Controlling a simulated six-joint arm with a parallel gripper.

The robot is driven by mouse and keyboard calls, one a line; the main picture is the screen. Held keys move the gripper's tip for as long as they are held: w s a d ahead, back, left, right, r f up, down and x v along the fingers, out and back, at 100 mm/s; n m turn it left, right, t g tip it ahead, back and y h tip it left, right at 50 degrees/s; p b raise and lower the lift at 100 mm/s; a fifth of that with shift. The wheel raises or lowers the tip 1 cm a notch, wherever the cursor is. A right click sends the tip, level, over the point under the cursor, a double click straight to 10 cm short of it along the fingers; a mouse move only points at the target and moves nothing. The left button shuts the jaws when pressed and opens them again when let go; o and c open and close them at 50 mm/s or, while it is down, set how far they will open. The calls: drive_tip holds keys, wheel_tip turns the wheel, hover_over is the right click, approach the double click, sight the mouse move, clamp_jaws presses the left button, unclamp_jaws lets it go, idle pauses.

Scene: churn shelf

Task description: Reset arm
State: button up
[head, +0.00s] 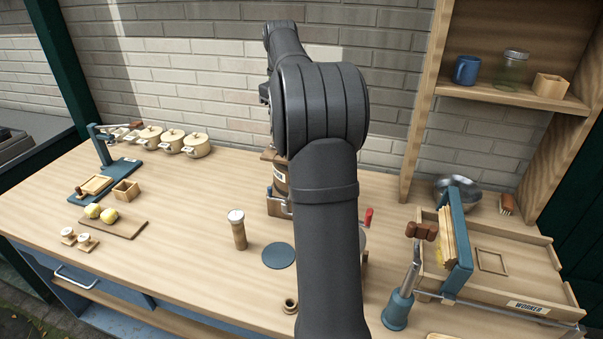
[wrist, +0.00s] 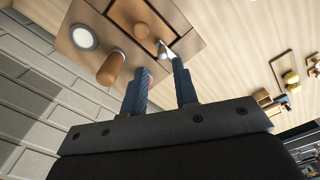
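My arm rises through the middle of the head view and bends away toward the brick wall; my gripper is hidden behind it there. In the wrist view my gripper (wrist: 163,80) shows two blue fingers set apart, with nothing visible held between them. Beyond the fingertips is a brown wooden unit (wrist: 183,15) with a wooden peg (wrist: 110,69), a pale round disc (wrist: 83,38) and a small metal tip. I cannot tell how far the fingertips are from it. In the head view a wooden churn-like body (head: 280,183) is partly hidden behind my arm.
The wooden bench (head: 180,255) has open room at front left. Cream pots (head: 197,146) line the back left. A blue lever stand (head: 398,308) and WORKER tray (head: 530,307) are right, below a shelf (head: 510,97).

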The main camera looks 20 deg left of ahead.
drive_tip(key=shift+r, duration=0.75)
wheel_tip(320, 180, down, 7)
drive_tip(key=shift+f, duration=0.1)
drive_tip(key=shift+s, duration=0.3)
